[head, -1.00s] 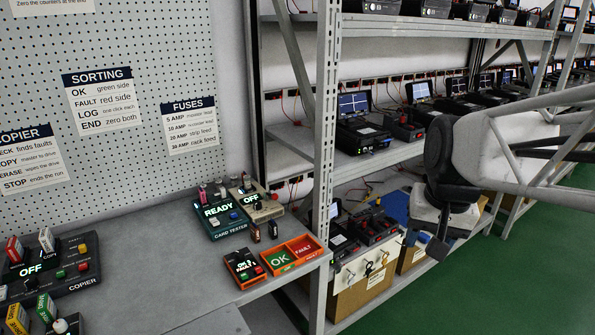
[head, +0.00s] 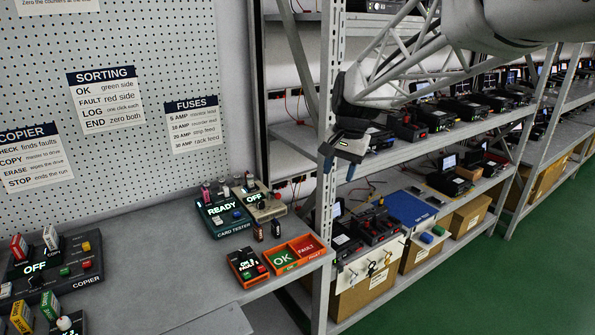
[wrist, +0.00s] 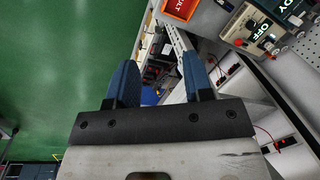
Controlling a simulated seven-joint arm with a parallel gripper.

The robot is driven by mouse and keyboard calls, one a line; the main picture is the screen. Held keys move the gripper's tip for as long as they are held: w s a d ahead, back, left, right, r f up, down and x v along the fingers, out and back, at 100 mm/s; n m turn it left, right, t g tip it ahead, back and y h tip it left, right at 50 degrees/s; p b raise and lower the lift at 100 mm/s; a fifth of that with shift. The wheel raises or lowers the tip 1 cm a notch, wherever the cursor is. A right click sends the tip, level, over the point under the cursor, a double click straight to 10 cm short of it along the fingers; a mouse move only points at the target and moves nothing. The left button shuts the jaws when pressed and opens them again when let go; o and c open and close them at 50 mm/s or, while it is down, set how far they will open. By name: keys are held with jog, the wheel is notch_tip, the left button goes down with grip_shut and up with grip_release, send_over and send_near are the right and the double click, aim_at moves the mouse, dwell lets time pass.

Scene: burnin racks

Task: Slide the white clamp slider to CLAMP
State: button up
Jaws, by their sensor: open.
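I cannot pick out the white clamp slider for certain; any small slider is too small to tell. A beige device (head: 264,207) with a lit OFF display stands beside the dark green card tester (head: 222,213), which reads READY, at the back of the bench. My gripper (head: 340,162) is open and empty, in front of the rack post, up and to the right of these devices. Its two blue fingers (wrist: 160,65) are spread apart in the wrist view.
An orange OK/FAULT tray (head: 291,255) and a counter box (head: 246,267) sit at the bench's right edge. A metal rack post (head: 322,235) stands close by. Shelves hold several black devices (head: 372,226). The copier (head: 50,265) is far left; the bench middle is clear.

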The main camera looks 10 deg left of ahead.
jog(key=w+a+f+m+g, duration=0.1)
jog(key=w+a+f+m, duration=0.15)
jog(key=w+a, duration=0.75)
jog(key=w+a+f+m+g, duration=0.1)
jog(key=w+a+f, duration=0.3)
jog(key=w+a, duration=0.65)
jog(key=m+g+y, duration=0.1)
jog(key=m, duration=0.2)
send_over(226, 187)
jog(key=w+d, duration=0.2)
notch_tip(226, 187, down, 12)
jog(key=shift+a+f, duration=0.1)
jog(key=shift+f, duration=0.1)
jog(key=shift+f, duration=0.15)
jog(key=shift+x, duration=3.75)
jog(key=shift+s+a, duration=0.1)
jog(key=shift+a, duration=0.05)
jog(key=shift+c, duration=0.2)
grip_shut()
